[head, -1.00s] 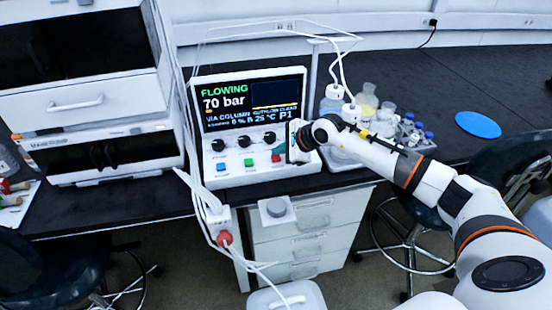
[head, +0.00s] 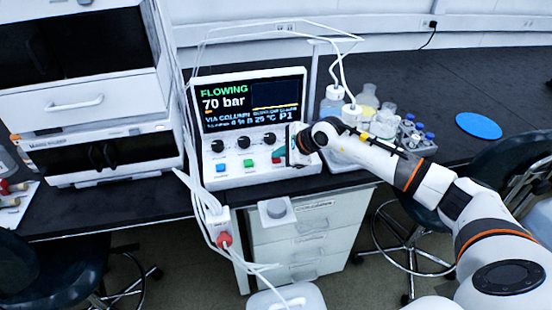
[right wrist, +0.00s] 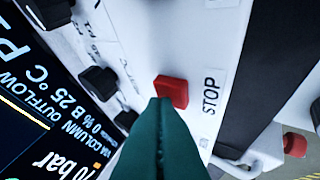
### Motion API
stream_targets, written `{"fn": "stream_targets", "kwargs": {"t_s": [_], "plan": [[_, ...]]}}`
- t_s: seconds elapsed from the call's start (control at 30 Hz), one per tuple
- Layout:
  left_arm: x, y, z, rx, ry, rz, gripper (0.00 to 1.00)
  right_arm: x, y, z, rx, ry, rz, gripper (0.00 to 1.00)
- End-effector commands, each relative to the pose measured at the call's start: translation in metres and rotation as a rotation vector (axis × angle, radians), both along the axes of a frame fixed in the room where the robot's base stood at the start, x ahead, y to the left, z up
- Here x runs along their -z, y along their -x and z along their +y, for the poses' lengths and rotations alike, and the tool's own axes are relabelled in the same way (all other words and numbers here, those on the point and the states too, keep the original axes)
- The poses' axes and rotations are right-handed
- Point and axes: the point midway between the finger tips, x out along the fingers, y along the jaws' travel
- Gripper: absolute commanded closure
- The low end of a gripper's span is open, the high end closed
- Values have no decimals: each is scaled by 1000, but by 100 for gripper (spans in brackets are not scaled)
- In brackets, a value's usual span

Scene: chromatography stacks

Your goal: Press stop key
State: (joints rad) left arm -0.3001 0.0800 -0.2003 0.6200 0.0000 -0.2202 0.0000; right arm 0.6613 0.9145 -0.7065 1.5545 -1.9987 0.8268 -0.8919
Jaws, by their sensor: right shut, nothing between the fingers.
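The red stop key (right wrist: 171,91) sits on the white front panel of the control unit (head: 239,180), beside the printed word STOP in the right wrist view. In the head view the red key (head: 276,161) shows just left of my right gripper (head: 284,157). My right gripper is shut and empty; its green fingertips (right wrist: 160,104) overlap the key's lower edge in the right wrist view. Whether they touch it I cannot tell. The screen (head: 250,103) reads FLOWING and 70 bar. My left gripper is not in view.
A green key (head: 249,163) and a blue key (head: 221,167) sit left of the red one, below black knobs (head: 217,146). Bottles (head: 366,103) and white tubing stand behind my right arm. A stack of white instruments (head: 100,150) stands at left.

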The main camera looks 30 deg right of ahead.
Motion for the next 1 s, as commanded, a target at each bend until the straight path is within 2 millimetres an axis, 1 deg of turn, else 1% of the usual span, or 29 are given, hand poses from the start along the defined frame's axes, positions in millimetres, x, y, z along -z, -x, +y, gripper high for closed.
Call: {"fn": "stream_targets", "kwargs": {"t_s": [0.3, 0.6, 1.0], "plan": [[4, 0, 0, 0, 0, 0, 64, 5, 0, 0, 0, 1, 1, 100], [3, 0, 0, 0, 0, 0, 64, 4, 0, 0, -1, 1, 2, 100], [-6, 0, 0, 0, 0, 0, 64, -14, 0, 0, -1, 0, 1, 100]]}}
